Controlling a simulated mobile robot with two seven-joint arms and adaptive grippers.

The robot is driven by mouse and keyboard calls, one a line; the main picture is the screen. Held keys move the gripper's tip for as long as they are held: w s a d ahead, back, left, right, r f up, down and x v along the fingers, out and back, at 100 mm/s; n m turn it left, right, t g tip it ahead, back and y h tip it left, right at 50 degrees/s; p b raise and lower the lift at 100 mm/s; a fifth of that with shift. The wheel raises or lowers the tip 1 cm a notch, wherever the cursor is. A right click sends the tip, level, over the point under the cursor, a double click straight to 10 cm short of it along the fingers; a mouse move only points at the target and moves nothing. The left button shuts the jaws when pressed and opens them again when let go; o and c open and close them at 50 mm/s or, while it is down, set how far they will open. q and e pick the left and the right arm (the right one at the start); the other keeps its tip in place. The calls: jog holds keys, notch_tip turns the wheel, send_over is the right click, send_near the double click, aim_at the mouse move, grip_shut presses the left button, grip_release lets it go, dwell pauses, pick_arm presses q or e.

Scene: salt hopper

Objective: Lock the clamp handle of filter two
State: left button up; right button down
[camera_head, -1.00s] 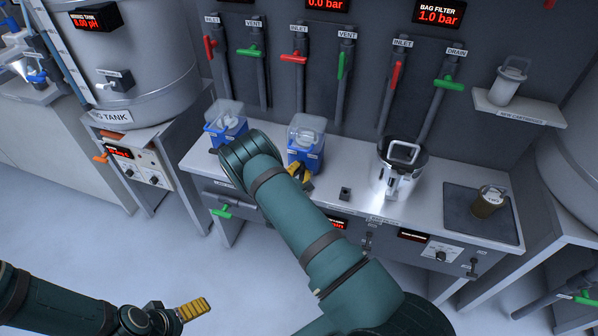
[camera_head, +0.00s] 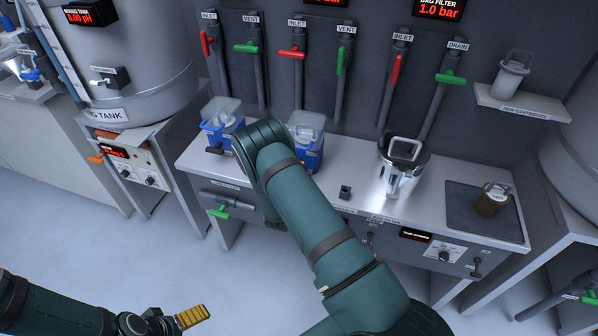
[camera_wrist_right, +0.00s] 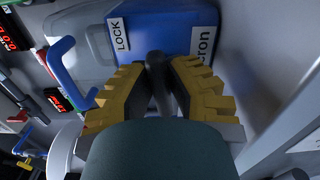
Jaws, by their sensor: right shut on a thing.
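In the right wrist view, my right gripper (camera_wrist_right: 163,88) has its yellow ribbed fingers closed around a dark handle (camera_wrist_right: 156,62). The handle stands in front of a blue filter housing (camera_wrist_right: 172,22) with a LOCK label (camera_wrist_right: 119,34). The handle's lower part is hidden between the fingers. In the head view, two blue filters with clear tops stand on the bench, a left one (camera_head: 222,118) and a right one (camera_head: 307,150). My right arm covers the right gripper and the handle there. My left gripper (camera_head: 193,316) is low at the left, away from the bench; its finger gap is unclear.
A metal bag filter (camera_head: 402,165) stands on the bench (camera_head: 350,170), with a brown cartridge (camera_head: 491,199) on a dark mat to its right. Red and green valve handles hang on the wall behind. A blue handle (camera_wrist_right: 68,72) is close left of my right fingers.

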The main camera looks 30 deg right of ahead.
jog(key=shift+m, duration=0.5)
jog(key=c, duration=0.9)
grip_release()
jog(key=shift+c, duration=0.2)
jog(key=shift+a, duration=0.1)
jog(key=v, duration=1.1)
jog(key=shift+s+a, duration=0.25)
jog(key=shift+a, duration=0.05)
